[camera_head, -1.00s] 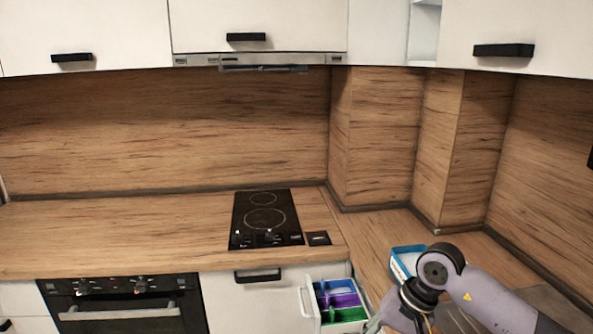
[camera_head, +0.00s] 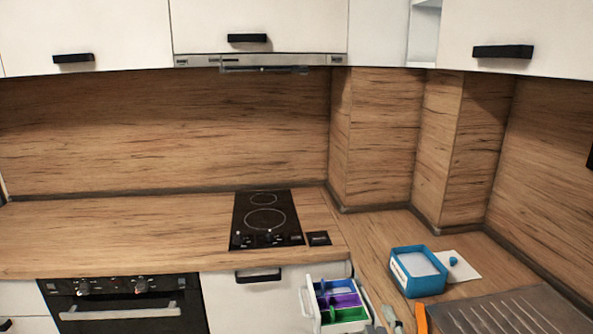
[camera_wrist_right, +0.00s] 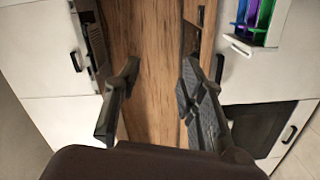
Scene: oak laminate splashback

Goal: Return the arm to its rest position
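My right gripper shows in the right wrist view (camera_wrist_right: 160,69). Its two dark fingers are spread apart with nothing between them, above the wooden worktop. In the head view the right arm no longer covers the counter, and I cannot clearly make out the gripper there. My left gripper is in neither view. An open drawer (camera_head: 308,303) holds blue, purple and green compartments, with small blue items in them. It also shows in the right wrist view (camera_wrist_right: 239,43).
A blue-rimmed box (camera_head: 405,250) and a white sheet (camera_head: 464,267) bearing a small blue object (camera_head: 453,261) lie on the right counter. A grooved drainer (camera_head: 505,312) is nearer. Orange-handled items are at the bottom edge. The worktop (camera_head: 130,228) by the hob (camera_head: 266,219) is clear.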

